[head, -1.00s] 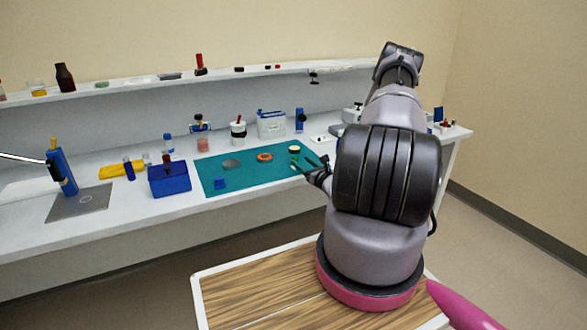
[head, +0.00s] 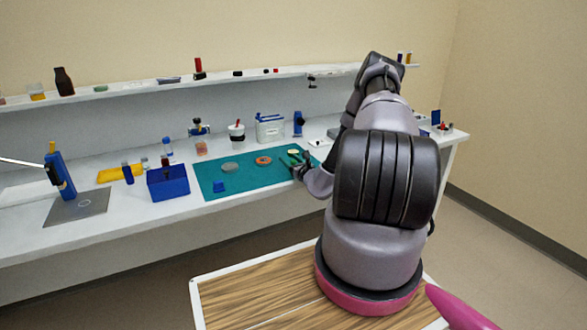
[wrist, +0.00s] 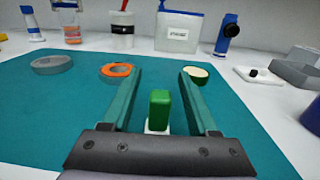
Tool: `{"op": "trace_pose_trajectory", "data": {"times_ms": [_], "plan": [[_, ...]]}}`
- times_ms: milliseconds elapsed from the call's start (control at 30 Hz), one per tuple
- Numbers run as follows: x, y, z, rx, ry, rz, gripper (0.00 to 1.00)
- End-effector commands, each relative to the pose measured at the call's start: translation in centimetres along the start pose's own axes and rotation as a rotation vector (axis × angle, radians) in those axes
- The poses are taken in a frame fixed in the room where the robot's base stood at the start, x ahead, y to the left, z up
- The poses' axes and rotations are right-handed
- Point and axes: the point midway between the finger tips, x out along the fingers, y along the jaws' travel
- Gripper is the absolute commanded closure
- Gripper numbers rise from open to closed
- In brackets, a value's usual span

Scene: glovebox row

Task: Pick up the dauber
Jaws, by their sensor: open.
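The dauber (wrist: 160,110) appears to be the small upright piece with a green top and a white lower part, standing on the teal mat (wrist: 50,110). In the wrist view it is between the two green fingers of my gripper (wrist: 160,76), near their base, with a gap on each side. My gripper is open and holds nothing. In the head view my gripper (head: 294,158) is low over the right end of the mat, and I cannot make out the dauber clearly there.
An orange ring (wrist: 117,70), a grey disc (wrist: 52,64) and a round cream-topped item (wrist: 196,74) lie beyond on the mat. A blue piece (head: 218,186) is at its front. A blue box (head: 168,183) stands left. A white cup (head: 236,132) and a bin (head: 270,128) stand behind.

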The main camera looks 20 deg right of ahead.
Motion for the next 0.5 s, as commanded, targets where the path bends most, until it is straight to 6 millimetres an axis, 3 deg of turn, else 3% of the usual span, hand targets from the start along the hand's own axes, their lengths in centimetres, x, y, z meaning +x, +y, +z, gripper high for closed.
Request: {"op": "trace_pose_trajectory", "data": {"times_ms": [200, 233, 367, 500], "plan": [[0.13, -0.02, -0.02, 0.000, 0.000, 0.000, 0.40], [0.13, -0.02, -0.02, 0.000, 0.000, 0.000, 0.48], [0.11, -0.02, -0.02, 0.000, 0.000, 0.000, 0.97], [0.11, -0.03, -0.02, 0.000, 0.000, 0.000, 1.00]]}}
